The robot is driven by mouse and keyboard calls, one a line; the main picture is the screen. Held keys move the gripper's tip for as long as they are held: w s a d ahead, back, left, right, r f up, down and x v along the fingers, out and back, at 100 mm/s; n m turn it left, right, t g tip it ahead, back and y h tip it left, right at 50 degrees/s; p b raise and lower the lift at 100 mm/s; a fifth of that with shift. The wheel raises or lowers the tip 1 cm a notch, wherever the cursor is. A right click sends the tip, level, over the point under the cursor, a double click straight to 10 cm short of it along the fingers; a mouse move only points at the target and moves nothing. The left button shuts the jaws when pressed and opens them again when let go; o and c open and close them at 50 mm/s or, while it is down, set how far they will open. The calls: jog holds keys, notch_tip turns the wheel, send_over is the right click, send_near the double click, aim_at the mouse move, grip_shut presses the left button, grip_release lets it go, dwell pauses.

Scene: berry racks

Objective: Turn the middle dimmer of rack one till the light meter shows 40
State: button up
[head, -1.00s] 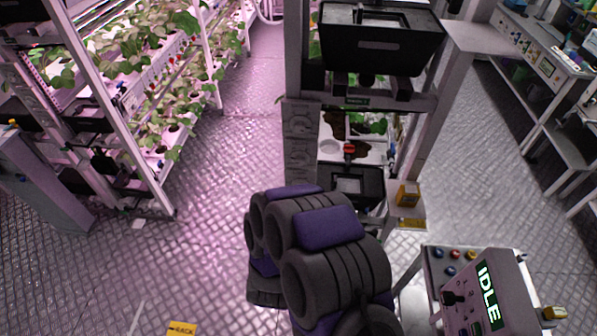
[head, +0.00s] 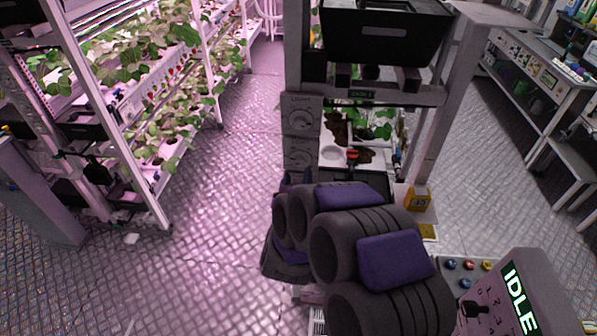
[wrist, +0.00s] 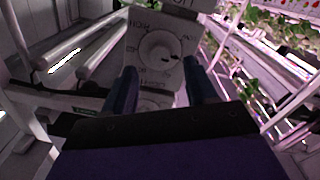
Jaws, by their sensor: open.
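Pale dimmer plates with round knobs are stacked on the near rack's post. In the head view, an upper dimmer (head: 302,118) and a lower dimmer (head: 300,156) show. In the wrist view, one dimmer knob (wrist: 160,50) faces me, marked HIGH, with another plate above and a partly hidden lower dimmer (wrist: 152,103) behind my gripper. I cannot tell for sure which is the middle one. My gripper (head: 296,178) is open and empty, just below the lower dimmer in the head view. In the wrist view its fingers (wrist: 160,82) stand apart, not around the facing knob. A small yellow meter (head: 418,198) has an unclear reading.
A black crate (head: 380,35) sits on the rack above a plant tray. A grey console (head: 510,295) reading IDLE stands at lower right. A bench (head: 545,75) stands at right.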

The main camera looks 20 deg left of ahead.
aim_at(299, 165)
jog(key=shift+x, duration=2.25)
jog(key=shift+c, duration=0.5)
jog(key=c, duration=1)
jog(key=shift+o, duration=0.2)
jog(key=shift+m+b, duration=0.35)
jog(key=shift+m, duration=0.05)
jog(key=o, duration=1.1)
jog(key=shift+a, duration=0.2)
jog(key=shift+c, duration=0.2)
